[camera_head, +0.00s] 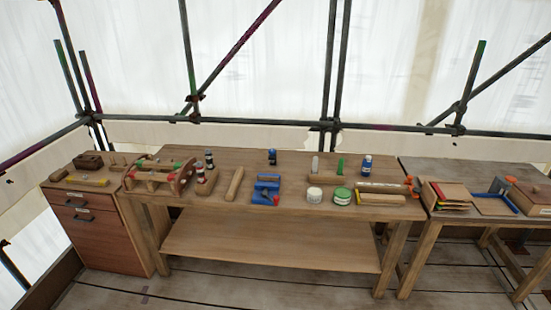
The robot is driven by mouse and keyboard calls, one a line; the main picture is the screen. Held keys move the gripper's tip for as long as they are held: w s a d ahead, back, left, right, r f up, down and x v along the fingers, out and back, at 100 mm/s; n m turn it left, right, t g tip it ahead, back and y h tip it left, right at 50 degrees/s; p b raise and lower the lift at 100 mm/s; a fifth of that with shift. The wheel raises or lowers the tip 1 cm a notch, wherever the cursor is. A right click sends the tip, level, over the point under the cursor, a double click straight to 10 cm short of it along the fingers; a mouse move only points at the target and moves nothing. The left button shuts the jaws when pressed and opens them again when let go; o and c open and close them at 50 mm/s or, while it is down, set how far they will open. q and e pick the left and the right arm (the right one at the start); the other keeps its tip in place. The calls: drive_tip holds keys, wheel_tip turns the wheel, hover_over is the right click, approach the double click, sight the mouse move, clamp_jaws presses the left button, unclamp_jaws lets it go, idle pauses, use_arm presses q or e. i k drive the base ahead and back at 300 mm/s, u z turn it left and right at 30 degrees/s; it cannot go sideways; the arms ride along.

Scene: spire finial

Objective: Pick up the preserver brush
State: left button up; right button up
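I cannot pick out the preserver brush for sure at this size. Small items lie on the wooden workbench (238,160) in the middle. A tin with a green lid (342,196) and a whitish tin (314,195) stand near its front edge, right of centre. A blue bottle (366,166) stands behind them to the right, and a green upright item (340,167) stands to its left. A flat bar with a yellow front edge (382,199) lies to the right of the tins. Neither of my grippers is in view.
A blue vise-like tool (266,189) sits near the bench front. A wooden rack (163,175) stands at its left end, beside a drawer cabinet (101,235). A second table (421,167) with trays is on the right. The lower shelf (270,245) is empty. Scaffold poles stand behind.

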sight(341, 163)
drive_tip(key=u, duration=0.35)
drive_tip(key=i, duration=1.45)
drive_tip(key=z, duration=0.4)
drive_tip(key=i, duration=0.9)
drive_tip(key=z, duration=0.9)
